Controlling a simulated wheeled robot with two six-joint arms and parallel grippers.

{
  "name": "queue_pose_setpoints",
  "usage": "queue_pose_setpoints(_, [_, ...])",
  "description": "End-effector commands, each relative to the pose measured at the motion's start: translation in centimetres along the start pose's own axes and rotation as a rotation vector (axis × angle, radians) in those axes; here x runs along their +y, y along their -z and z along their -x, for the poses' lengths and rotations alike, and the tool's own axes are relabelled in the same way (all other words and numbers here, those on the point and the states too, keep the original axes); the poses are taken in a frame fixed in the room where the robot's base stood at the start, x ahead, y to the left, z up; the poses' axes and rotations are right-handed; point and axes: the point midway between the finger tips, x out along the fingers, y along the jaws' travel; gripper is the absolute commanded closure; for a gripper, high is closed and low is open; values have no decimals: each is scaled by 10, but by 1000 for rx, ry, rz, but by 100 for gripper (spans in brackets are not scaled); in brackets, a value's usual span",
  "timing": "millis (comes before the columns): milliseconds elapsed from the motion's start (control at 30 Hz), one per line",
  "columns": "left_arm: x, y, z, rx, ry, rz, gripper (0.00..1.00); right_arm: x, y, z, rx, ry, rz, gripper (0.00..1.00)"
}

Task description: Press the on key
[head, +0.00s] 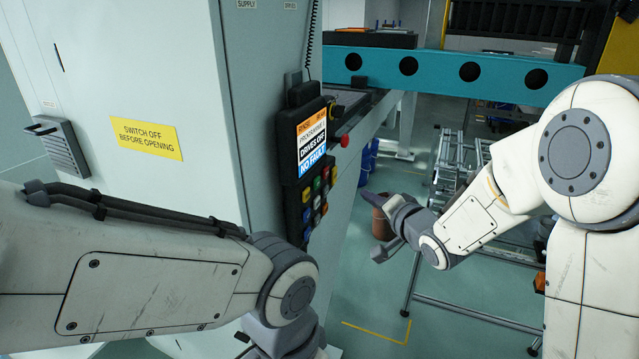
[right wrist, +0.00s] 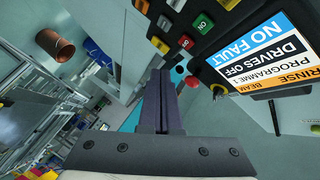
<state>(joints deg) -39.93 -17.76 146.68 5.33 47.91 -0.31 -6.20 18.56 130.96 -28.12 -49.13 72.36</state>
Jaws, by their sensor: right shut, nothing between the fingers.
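The control panel (head: 304,160) hangs on the side of the grey cabinet, with a lit display (head: 311,140) above a block of coloured keys. A green key (right wrist: 203,23) with small white lettering that seems to read ON shows in the right wrist view; a green key (head: 317,185) also shows in the head view. My right gripper (head: 368,197) is to the right of the keys, apart from the panel. In the right wrist view its fingers (right wrist: 161,73) are together and empty, clear of the keys. My left arm comes in low at the left; its gripper is not visible.
A red mushroom button (head: 345,141) sticks out at the panel's right side, near a yellow-collared switch (right wrist: 218,91). A teal beam (head: 440,70) crosses behind. A brown bucket (right wrist: 55,45) stands on the floor. Open floor lies right of the cabinet.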

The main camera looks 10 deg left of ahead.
Motion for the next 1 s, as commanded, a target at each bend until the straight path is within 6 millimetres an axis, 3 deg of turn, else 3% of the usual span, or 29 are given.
queue_pose_setpoints(633, [-1,0,-10,0,0,2,50,-37,-39,-52,-2,1,3,100])
queue_pose_setpoints(1000, [-1,-1,-12,0,0,2,50,-45,-45,-61,-1,0,2,100])
